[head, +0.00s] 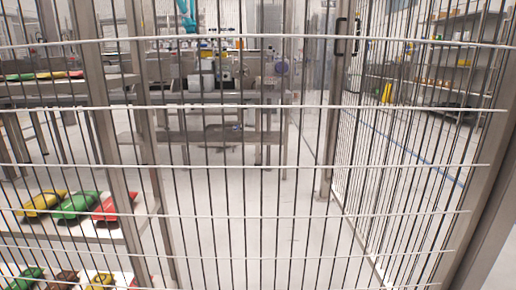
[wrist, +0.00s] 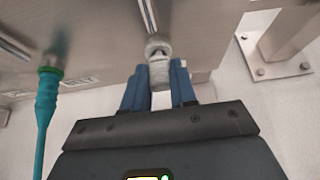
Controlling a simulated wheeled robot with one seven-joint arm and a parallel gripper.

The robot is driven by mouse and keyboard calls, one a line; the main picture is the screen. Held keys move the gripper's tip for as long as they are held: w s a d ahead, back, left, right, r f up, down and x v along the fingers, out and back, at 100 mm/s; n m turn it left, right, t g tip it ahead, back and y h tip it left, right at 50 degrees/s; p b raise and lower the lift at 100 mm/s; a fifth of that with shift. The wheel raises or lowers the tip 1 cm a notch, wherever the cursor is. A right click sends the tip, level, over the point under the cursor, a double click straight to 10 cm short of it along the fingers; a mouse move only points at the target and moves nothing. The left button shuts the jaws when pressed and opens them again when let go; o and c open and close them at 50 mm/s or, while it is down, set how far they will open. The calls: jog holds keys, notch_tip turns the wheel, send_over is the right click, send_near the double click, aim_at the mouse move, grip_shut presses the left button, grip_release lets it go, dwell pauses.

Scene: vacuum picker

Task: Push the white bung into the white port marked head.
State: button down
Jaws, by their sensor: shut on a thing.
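In the wrist view, my gripper (wrist: 158,84) has two blue fingers, shut on a white bung (wrist: 159,72) that stands up between them. Just beyond the bung's far end is a pale round fitting (wrist: 157,43) on the grey metal surface, which may be the white port. The bung looks in line with it and very close; I cannot tell whether they touch or how deep the bung sits. No marking reading head can be made out. The head view does not show my gripper, the bung or the port.
In the wrist view, a teal hose (wrist: 44,115) with a green connector (wrist: 49,75) hangs at the left, near a small unreadable label (wrist: 78,80). A metal post foot (wrist: 275,62) is bolted at the right. In the head view, a wire fence (head: 250,165) crosses the front.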

jog(key=shift+w, duration=0.45)
jog(key=c, duration=0.8)
grip_release()
jog(key=p+v, duration=0.3)
jog(key=v, duration=0.3)
